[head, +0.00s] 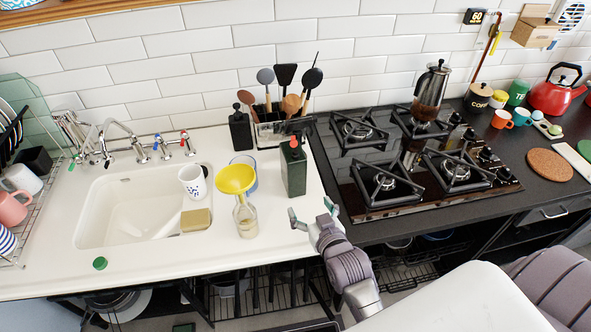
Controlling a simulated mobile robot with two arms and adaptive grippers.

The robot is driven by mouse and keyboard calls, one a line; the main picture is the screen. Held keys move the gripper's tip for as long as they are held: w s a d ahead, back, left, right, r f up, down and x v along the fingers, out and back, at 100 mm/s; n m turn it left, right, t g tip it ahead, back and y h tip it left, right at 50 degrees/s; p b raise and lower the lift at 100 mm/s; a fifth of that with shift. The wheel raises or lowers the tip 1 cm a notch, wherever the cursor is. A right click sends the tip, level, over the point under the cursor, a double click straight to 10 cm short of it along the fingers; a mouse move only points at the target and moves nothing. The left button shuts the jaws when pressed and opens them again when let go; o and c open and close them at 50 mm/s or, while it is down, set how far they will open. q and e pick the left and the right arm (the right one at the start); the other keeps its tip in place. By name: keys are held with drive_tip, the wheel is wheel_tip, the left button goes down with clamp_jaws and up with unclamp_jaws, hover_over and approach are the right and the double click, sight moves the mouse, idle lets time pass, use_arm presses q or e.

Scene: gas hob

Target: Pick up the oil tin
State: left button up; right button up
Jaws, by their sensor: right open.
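A dark green, box-shaped tin (293,172), which I take for the oil tin, stands upright on the white counter left of the hob. Its narrow top has a small red and white part. My right gripper (311,209) is open and empty at the counter's front edge. Its fingers are spread and point toward the tin, just in front of it and apart from it in the picture. My left gripper is not in view.
A glass bottle with a yellow funnel (236,179) stands left of the tin. A utensil holder (272,134) and a black bottle (240,128) stand behind. The black gas hob (375,200) is to the right, the sink (110,210) to the left. A green cap (100,263) lies near the front edge.

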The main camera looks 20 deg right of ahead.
sight(299, 168)
drive_tip(key=w+r+t, duration=0.1)
drive_tip(key=w, duration=0.2)
drive_tip(key=w+d+r+t+h, duration=0.1)
drive_tip(key=w, duration=0.2)
drive_tip(key=w+d+r+t+p, duration=0.1)
drive_tip(key=w, duration=0.3)
drive_tip(key=shift+w+m, duration=0.1)
drive_tip(key=shift+m, duration=0.3)
drive_tip(key=w+p, duration=0.1)
drive_tip(key=w, duration=0.3)
drive_tip(key=shift+w+d, duration=0.1)
drive_tip(key=shift+w, duration=0.65)
drive_tip(key=shift+d, duration=0.1)
drive_tip(key=shift+s, duration=0.1)
drive_tip(key=c, duration=0.3)
drive_tip(key=shift+r, duration=0.1)
drive_tip(key=c, duration=1.3)
